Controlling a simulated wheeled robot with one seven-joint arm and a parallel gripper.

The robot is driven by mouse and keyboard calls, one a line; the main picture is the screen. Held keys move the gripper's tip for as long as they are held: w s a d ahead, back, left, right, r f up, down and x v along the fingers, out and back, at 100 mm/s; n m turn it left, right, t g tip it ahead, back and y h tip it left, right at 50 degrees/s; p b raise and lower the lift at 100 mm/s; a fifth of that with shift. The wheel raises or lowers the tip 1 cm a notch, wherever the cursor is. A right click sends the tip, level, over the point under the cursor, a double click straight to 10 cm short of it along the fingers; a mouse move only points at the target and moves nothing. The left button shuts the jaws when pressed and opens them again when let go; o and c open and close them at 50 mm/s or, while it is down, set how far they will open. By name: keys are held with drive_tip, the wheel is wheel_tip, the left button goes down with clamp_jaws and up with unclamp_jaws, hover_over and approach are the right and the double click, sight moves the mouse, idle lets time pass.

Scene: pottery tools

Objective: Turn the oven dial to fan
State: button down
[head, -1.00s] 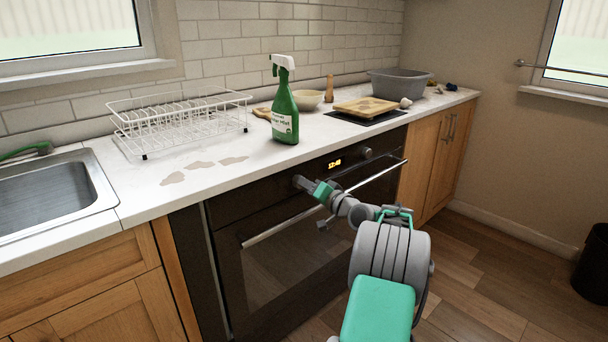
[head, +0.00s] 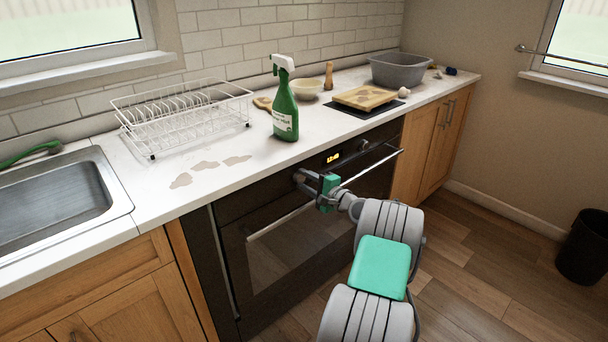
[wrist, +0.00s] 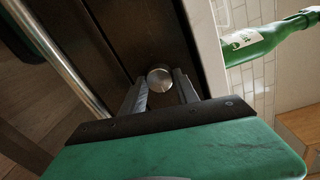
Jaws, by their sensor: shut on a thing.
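The oven (head: 275,262) is black, with two round dials on its front panel. My gripper (head: 301,177) is at the left dial, below the counter edge. In the wrist view, a round silver dial (wrist: 160,79) sits between the fingertips of my gripper (wrist: 162,88), which is shut on it. The dial's face shows, but I cannot read any pointer or fan mark. In the head view the gripper mostly hides this dial. The right dial (head: 364,145) stands free, beyond the lit clock display (head: 333,157).
The oven door handle (head: 280,221) runs just below the panel, close to my gripper. Above, the counter (head: 240,178) holds a green spray bottle (head: 285,110), a white dish rack (head: 180,120), a bowl (head: 307,88) and a grey basin (head: 398,70).

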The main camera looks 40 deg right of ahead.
drive_tip(key=m+p, duration=0.3)
drive_tip(key=m, duration=0.2)
drive_tip(key=shift+y, duration=0.3)
drive_tip(key=shift+m, duration=0.3)
drive_tip(key=c, duration=0.9)
unclamp_jaws()
drive_tip(key=s, duration=0.7)
drive_tip(key=shift+s+d+r, duration=0.2)
drive_tip(key=shift+s+d, duration=0.1)
drive_tip(key=shift+s, duration=0.05)
